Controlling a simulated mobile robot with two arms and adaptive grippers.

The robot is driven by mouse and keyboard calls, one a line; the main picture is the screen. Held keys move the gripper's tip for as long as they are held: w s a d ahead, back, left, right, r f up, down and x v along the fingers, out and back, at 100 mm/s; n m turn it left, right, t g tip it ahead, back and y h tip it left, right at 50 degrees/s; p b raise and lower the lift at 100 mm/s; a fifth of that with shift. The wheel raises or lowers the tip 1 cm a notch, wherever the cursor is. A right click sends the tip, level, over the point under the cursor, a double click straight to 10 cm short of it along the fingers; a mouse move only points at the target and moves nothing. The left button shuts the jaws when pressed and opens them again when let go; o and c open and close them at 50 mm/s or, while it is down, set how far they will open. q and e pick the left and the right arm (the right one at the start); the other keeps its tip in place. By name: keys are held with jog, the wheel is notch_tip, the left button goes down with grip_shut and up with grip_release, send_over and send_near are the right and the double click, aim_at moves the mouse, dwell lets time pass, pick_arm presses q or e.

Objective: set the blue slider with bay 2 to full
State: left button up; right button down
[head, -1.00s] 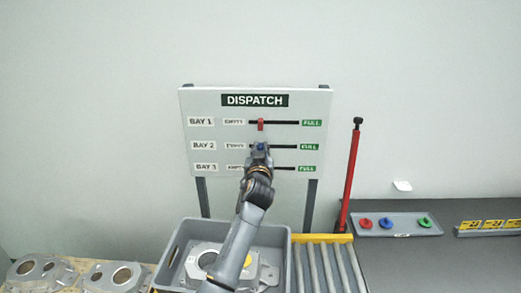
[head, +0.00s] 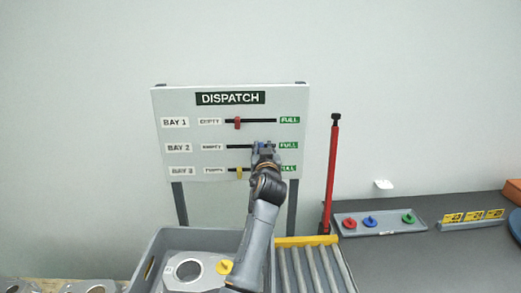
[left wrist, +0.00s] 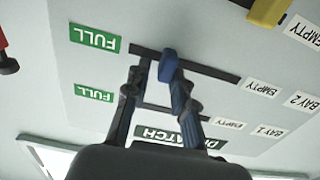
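The blue slider (head: 261,146) sits on the bay 2 slot, right of the slot's middle and short of the FULL end. In the left wrist view, which shows the board upside down, the blue slider (left wrist: 168,66) is at my left gripper's fingertips. My left gripper (head: 264,149) is at the board, (left wrist: 160,68) its fingers apart around the slider. The EMPTY-side finger looks against it; a gap shows on the FULL side. The bay 2 FULL label (left wrist: 95,39) lies beyond the slot's end. My right gripper is out of view.
The red slider (head: 237,123) is above and the yellow slider (head: 239,173) below, both toward EMPTY. A grey crate (head: 150,250) with castings, a roller conveyor (head: 312,268) and a red pole (head: 332,170) stand in front and right. A tray (head: 386,228) holds coloured knobs.

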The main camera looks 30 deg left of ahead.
pick_arm(q)
jog(key=shift+o, duration=0.3)
jog(key=shift+w+d, duration=0.1)
jog(key=shift+w, duration=0.05)
jog(key=v, duration=0.7)
jog(key=shift+s+d, duration=0.15)
jog(key=shift+s, duration=0.1)
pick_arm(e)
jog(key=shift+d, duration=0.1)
